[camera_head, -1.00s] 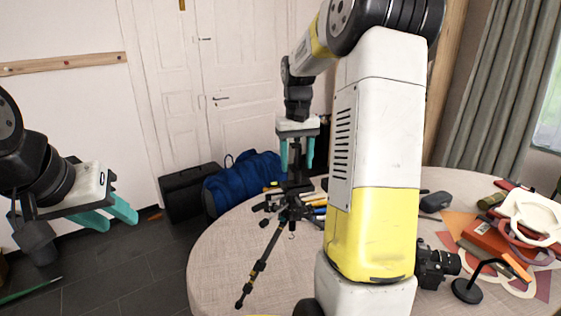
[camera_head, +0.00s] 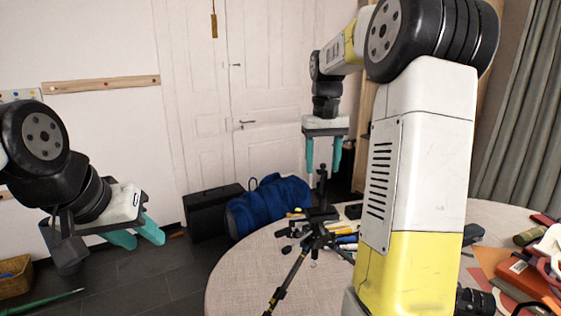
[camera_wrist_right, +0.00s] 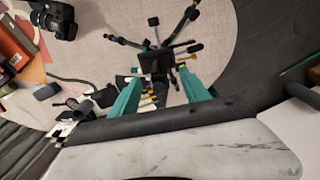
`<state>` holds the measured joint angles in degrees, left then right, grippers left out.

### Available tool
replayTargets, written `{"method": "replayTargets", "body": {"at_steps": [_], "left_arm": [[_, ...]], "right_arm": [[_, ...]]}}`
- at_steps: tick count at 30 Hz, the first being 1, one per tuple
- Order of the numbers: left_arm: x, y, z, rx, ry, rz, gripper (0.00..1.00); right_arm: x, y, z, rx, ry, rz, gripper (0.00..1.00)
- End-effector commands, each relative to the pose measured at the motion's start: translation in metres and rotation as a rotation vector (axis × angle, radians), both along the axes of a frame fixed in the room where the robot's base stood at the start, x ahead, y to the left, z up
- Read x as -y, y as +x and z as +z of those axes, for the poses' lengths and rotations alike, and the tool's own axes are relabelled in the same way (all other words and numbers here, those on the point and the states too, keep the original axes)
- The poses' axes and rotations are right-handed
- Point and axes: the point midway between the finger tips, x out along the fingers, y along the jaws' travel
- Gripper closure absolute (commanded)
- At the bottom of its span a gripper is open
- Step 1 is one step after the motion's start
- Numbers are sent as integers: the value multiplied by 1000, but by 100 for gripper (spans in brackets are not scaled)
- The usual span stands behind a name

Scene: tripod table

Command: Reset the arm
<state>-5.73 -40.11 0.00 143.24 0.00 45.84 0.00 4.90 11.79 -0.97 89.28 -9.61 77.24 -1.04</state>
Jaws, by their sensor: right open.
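The black tripod (camera_head: 314,238) stands on the round table (camera_head: 238,270), its legs spread and its column upright. My right gripper (camera_head: 323,171) is open and empty, pointing down just above the column's top, with its teal fingers apart. In the right wrist view, the tripod (camera_wrist_right: 157,62) lies beyond the open right gripper (camera_wrist_right: 163,80). I cannot tell the exact gap between fingertips and column. My left gripper (camera_head: 135,240) hangs at the left, away from the table, open and empty with its fingers apart.
Pens and small tools (camera_head: 345,238) lie beside the tripod. A camera (camera_head: 474,300), red box (camera_head: 524,277) and papers crowd the table's right side. A blue bag (camera_head: 268,205) and black case (camera_head: 212,212) stand behind. My right arm hides part of the table.

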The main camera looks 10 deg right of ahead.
Motion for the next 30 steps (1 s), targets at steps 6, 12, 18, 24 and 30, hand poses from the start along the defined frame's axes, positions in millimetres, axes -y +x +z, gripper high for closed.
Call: {"method": "replayTargets", "body": {"at_steps": [6,12,18,24,30], "left_arm": [[0,0,0,0,0,0,64],[0,0,0,0,0,0,64],[0,0,0,0,0,0,64],[0,0,0,0,0,0,64],[0,0,0,0,0,0,64]], "right_arm": [[-31,-49,22,125,33,35,45],[-67,-114,27,279,82,69,45],[-96,-174,12,423,133,94,45],[-112,-211,-7,513,168,104,45],[-116,-220,-15,539,178,108,45]]}}
